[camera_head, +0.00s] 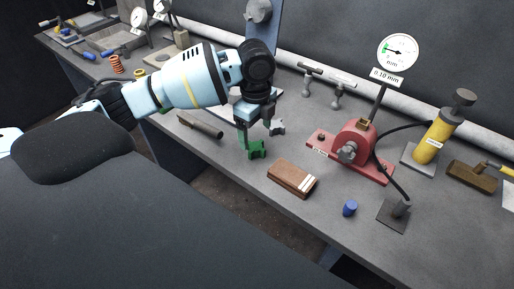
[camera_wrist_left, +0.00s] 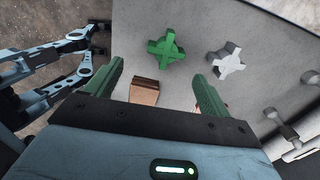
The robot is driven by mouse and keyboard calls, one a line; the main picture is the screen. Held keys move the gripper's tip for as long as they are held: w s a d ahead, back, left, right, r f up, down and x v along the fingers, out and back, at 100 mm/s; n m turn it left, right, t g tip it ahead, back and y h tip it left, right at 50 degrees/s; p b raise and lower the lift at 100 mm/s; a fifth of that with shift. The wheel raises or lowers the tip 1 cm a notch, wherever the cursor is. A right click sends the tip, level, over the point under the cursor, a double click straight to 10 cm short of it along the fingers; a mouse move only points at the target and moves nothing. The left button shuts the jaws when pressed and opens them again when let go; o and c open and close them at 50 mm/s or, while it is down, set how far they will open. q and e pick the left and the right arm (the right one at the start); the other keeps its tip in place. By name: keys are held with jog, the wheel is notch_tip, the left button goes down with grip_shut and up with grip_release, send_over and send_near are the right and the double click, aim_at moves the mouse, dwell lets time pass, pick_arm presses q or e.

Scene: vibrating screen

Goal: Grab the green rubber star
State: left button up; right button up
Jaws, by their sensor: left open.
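The green rubber star (camera_head: 258,150) lies on the grey bench near its front edge, under my left gripper. In the left wrist view the green star (camera_wrist_left: 165,47) lies flat, beyond the fingertips and roughly between their lines. My left gripper (camera_head: 254,133) points down over the bench. Its green fingers (camera_wrist_left: 157,72) are spread open with nothing between them. The gripper and the star look apart, but the exact gap is hard to tell. My right gripper is not in view.
A pale grey star (camera_head: 277,128) lies close behind the green one. A brown block (camera_head: 292,179) lies to the right, and a dark cylinder (camera_head: 200,125) to the left. A red device (camera_head: 350,150), a dial gauge (camera_head: 397,52) and a blue cap (camera_head: 349,208) stand farther right.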

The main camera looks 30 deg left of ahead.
aim_at(256, 146)
pick_arm(q)
jog(key=shift+f, duration=0.5)
jog(key=shift+w+f, duration=0.1)
jog(key=shift+f, duration=0.05)
jog(key=shift+a+f, duration=0.1)
jog(key=shift+f, duration=0.25)
jog(key=f, duration=0.4)
jog(key=shift+w+a+f, duration=0.1)
jog(key=shift+w+a, duration=0.1)
jog(key=shift+w, duration=0.2)
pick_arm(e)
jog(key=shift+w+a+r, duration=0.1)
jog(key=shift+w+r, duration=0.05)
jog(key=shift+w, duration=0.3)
pick_arm(q)
jog(key=c, duration=1.1)
